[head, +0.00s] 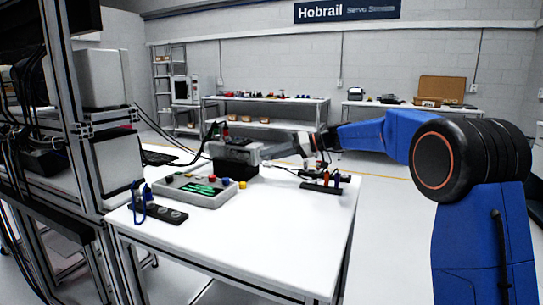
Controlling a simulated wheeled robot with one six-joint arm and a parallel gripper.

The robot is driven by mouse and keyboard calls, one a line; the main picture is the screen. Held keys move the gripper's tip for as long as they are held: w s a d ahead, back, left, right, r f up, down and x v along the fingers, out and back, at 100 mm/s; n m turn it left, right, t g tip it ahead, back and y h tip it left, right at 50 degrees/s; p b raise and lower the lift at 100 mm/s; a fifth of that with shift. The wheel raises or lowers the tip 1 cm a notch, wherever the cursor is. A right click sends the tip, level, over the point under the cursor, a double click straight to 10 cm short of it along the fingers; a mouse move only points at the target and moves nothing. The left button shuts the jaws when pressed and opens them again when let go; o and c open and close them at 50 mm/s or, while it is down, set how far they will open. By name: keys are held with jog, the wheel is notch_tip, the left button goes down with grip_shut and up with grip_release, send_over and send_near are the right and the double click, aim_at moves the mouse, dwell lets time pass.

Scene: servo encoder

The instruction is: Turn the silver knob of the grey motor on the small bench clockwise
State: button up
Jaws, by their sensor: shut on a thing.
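The grey motor (228,153) sits on a dark block at the back of the small white bench (262,238). My blue arm reaches in from the right, and my gripper (272,151) is at the motor's right side. The gripper is shut on the silver knob there. The fingers cover most of the knob, and its turn angle is too small to tell.
A dark strip (157,213) lies at the front left. A small rack of tools (323,185) is at the right. The bench front is clear. A metal frame (85,150) rises at the left.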

jog(key=o, duration=1.1)
jog(key=shift+c, duration=0.2)
jog(key=shift+d, duration=0.1)
jog(key=v, duration=1.7)
jog(key=shift+d+r, duration=0.1)
jog(key=shift+r, duration=0.05)
